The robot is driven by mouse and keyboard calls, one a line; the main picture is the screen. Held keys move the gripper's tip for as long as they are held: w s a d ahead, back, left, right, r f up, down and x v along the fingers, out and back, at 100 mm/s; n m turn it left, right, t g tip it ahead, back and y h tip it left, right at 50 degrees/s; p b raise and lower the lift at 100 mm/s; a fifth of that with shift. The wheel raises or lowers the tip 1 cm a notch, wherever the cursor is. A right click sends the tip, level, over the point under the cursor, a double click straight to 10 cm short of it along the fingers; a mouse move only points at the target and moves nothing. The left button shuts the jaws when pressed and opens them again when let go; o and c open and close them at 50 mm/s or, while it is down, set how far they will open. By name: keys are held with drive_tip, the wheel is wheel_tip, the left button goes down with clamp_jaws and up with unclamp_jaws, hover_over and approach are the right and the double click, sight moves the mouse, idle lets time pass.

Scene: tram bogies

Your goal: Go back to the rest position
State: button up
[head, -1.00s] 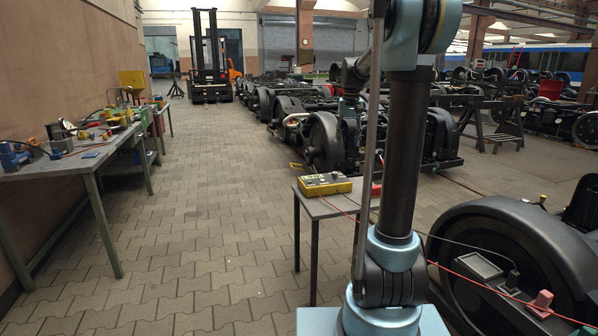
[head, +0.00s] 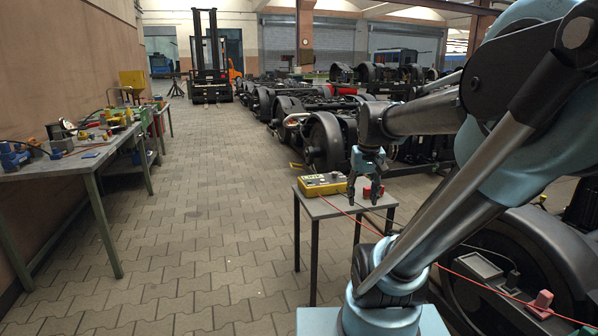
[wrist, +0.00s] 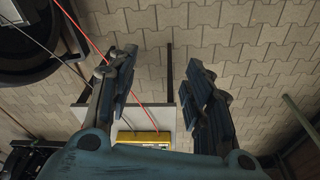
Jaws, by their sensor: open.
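My gripper (head: 366,188) hangs from my arm above the right part of a small grey table in the head view. In the wrist view my gripper (wrist: 160,90) has its two fingers well apart with nothing between them. Past the fingers the wrist view shows the paved floor, part of the small table and the yellow box. My arm is bent and fills the right side of the head view.
A red cable (head: 458,274) runs to a large dark wheel (head: 535,265) at right. A workbench (head: 75,166) lines the left wall. The paved aisle (head: 205,215) is clear.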

drive_tip(key=s+f, duration=1)
drive_tip(key=f, duration=0.1)
drive_tip(key=shift+s, duration=0.35)
